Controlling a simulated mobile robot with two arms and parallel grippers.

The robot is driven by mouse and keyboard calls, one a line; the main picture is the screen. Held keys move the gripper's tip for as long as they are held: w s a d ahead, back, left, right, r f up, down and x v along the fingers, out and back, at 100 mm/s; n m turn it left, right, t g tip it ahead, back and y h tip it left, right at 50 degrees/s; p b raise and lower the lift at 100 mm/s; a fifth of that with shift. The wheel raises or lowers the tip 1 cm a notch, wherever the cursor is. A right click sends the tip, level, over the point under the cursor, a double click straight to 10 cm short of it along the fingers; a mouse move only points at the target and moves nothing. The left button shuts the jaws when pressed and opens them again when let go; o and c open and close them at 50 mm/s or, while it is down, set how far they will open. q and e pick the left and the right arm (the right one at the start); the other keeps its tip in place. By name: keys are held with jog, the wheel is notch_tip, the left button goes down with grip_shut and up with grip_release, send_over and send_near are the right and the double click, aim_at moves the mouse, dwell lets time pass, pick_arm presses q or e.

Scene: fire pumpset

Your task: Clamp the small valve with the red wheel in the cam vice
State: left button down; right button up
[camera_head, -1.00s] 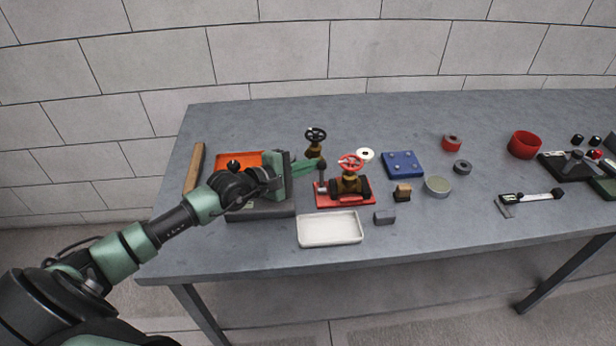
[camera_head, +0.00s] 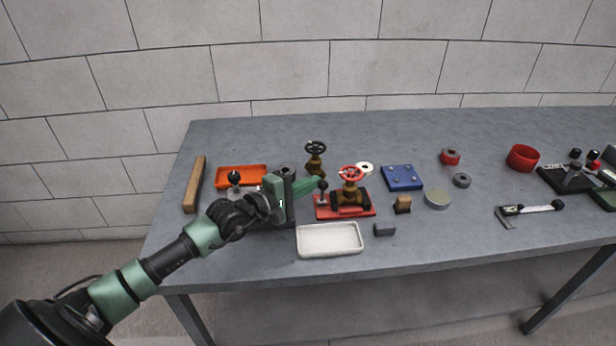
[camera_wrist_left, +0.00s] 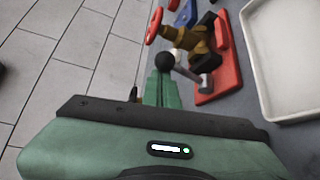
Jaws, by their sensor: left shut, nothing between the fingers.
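The small brass valve with the red wheel (camera_head: 351,174) sits upright in the red-based cam vice (camera_head: 330,212), its body among the dark jaws. I cannot tell how tightly they grip it. The vice's lever has a black ball knob (camera_head: 323,184) on its left side. My left gripper (camera_head: 313,184) is shut and empty, its green fingertips at this knob. In the left wrist view the fingers (camera_wrist_left: 161,88) point at the black knob (camera_wrist_left: 165,60), seemingly touching it. The red wheel (camera_wrist_left: 154,25) and red vice base (camera_wrist_left: 226,58) lie beyond. My right gripper is not in view.
A white tray (camera_head: 330,252) stands in front of the vice. A black-wheeled valve (camera_head: 315,160) stands behind it. An orange tray (camera_head: 240,183) lies left, a blue block (camera_head: 402,178) right. A small grey block (camera_head: 384,230) lies near the front. The table's front middle-right is clear.

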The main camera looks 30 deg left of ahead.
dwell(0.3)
pick_arm(q)
jog(key=v, duration=0.6)
jog(key=shift+s+b, duration=0.1)
jog(key=shift+b, duration=0.2)
jog(key=shift+v, duration=0.85)
